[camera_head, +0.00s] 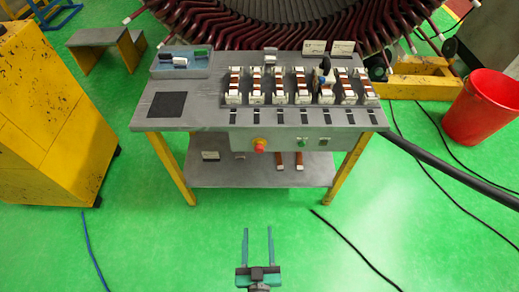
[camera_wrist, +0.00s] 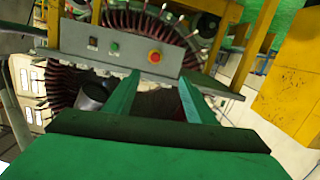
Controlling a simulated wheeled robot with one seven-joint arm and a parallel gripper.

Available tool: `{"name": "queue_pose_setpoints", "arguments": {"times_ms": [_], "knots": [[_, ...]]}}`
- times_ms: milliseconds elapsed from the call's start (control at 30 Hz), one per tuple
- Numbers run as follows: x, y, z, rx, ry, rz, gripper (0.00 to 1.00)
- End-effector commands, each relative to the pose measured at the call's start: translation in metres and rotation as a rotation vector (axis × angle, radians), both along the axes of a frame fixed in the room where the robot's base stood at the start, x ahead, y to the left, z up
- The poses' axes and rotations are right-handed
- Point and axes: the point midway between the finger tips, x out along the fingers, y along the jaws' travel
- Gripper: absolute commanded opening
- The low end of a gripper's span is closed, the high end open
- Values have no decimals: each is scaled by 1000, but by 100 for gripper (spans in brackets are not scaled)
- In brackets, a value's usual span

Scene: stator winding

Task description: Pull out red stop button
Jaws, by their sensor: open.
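The red stop button (camera_head: 260,144) sits on the front panel (camera_head: 240,137) under the workbench top, left of a green button (camera_head: 303,142). My gripper (camera_head: 258,230) is open and empty, in front of the bench and well short of the panel. Its two fingers also show in the wrist view (camera_wrist: 158,92), apart from each other. Nothing hides the red button in either view.
The grey workbench (camera_head: 205,110) carries several coil holders, a blue tray (camera_head: 181,62) and a dark square pad (camera_head: 166,105). A yellow cabinet (camera_head: 50,110) stands left and a red bucket (camera_head: 482,107) right. Cables cross the green floor. The floor before the bench is mostly clear.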

Motion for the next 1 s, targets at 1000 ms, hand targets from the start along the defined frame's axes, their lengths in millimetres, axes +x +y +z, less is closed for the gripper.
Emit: {"name": "queue_pose_setpoints", "arguments": {"times_ms": [1000], "knots": [[257,-4,0,-118,-129,-11,50]]}}
